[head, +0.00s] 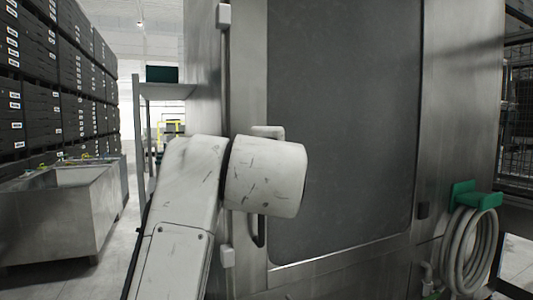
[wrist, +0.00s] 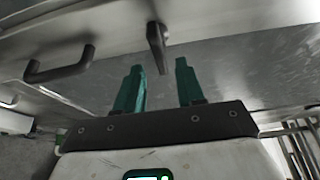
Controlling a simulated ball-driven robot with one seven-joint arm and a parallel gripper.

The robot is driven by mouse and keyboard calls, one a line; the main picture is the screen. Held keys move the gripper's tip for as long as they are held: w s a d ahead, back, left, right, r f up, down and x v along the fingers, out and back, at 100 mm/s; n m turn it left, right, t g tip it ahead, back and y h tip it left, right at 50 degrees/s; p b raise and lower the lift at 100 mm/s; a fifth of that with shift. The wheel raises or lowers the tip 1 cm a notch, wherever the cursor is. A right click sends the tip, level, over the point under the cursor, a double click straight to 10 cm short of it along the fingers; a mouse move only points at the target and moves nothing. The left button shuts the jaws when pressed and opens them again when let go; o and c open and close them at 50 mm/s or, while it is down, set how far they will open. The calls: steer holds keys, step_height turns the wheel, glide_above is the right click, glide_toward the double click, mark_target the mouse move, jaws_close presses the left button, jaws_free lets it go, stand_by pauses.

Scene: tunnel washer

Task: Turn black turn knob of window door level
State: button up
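The black turn knob (wrist: 156,44) shows in the wrist view as a narrow elongated bar on the pale metal door surface, its length running nearly up and down in the picture. My gripper (wrist: 160,64) has two teal fingers standing apart with nothing held. The knob's lower end appears in the gap between the fingertips; I cannot tell how far beyond them it is. In the head view the window door (head: 340,120) has a large dark grey pane. My white arm covers part of its left side, and my gripper is hidden there.
A black bar handle (wrist: 58,66) is left of the knob in the wrist view. In the head view, a coiled hose (head: 468,245) hangs from a green holder (head: 472,195) at right. A metal tub (head: 60,210) and stacked dark crates (head: 60,75) stand at left.

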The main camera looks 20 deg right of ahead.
steer(key=v, duration=0.5)
steer(key=shift+s+a+b, duration=0.1)
steer(key=shift+s+b, duration=0.2)
steer(key=s+d+f+n+g+y+p, duration=0.1)
steer(key=s+d+f+n+g, duration=0.3)
steer(key=f, duration=0.8)
steer(key=d+f+n+g+y+p, duration=0.1)
steer(key=d+f+n, duration=0.3)
steer(key=f, duration=0.8)
steer(key=s+d+f+n+g+p, duration=0.15)
steer(key=f+n, duration=0.45)
steer(key=f, duration=0.6)
steer(key=s+f+n+g+y, duration=0.1)
steer(key=s+f+n+g, duration=0.1)
steer(key=s+f, duration=0.5)
steer(key=s+f+n+g+y, duration=0.1)
steer(key=s+f+n+g, duration=0.2)
steer(key=s+f, duration=0.4)
steer(key=s+f+n+g+y+p, duration=0.1)
steer(key=s+f+g, duration=0.3)
steer(key=s, duration=1.2)
step_height(320, 180, down, 4)
steer(key=shift+s+d+r+n+y, duration=0.1)
steer(key=shift+s+d+n+y, duration=0.35)
steer(key=shift+n, duration=0.45)
steer(key=shift+g, duration=0.25)
